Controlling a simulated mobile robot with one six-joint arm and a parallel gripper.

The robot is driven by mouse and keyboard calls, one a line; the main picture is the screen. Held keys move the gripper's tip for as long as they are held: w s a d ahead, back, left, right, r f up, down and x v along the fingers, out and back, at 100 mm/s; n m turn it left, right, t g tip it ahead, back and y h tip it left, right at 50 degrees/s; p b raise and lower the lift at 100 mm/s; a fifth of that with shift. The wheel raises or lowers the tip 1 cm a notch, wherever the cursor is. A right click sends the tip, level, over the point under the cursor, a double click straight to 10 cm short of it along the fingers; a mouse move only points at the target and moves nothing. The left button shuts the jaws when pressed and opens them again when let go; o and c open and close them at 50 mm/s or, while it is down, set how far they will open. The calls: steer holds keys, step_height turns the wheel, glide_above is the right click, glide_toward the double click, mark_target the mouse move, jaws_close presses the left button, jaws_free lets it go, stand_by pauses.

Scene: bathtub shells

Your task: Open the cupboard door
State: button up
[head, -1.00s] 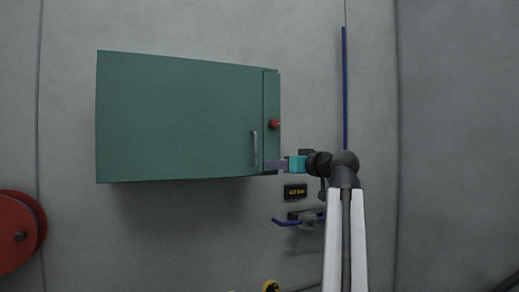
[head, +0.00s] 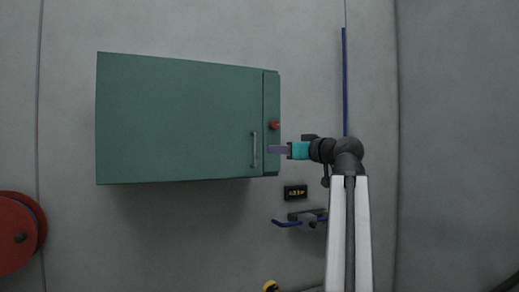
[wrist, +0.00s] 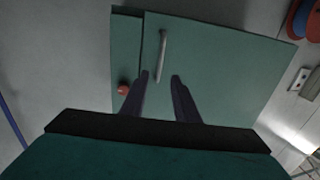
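The green cupboard (head: 180,120) hangs on the grey wall, and its door looks shut. A vertical grey bar handle (head: 254,149) sits near the door's right edge. My gripper (head: 270,150) is just right of the handle in the head view, at about its height. In the wrist view the door (wrist: 225,70) fills much of the picture. The handle (wrist: 161,55) stands ahead of my fingertips (wrist: 160,76), in line with the gap between them. The two fingers are apart with nothing between them. The distance from fingertips to handle is hard to judge.
A red knob (head: 275,125) is on the cupboard's right strip, close above my gripper. A small black display (head: 295,192) and a blue-handled valve (head: 288,223) are on the wall below. A red reel (head: 18,232) is at lower left.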

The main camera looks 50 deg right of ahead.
steer(key=p, duration=0.4)
glide_toward(259, 149)
steer(key=w+a, duration=0.3)
steer(key=w, duration=0.3)
steer(key=shift+s+d, duration=0.25)
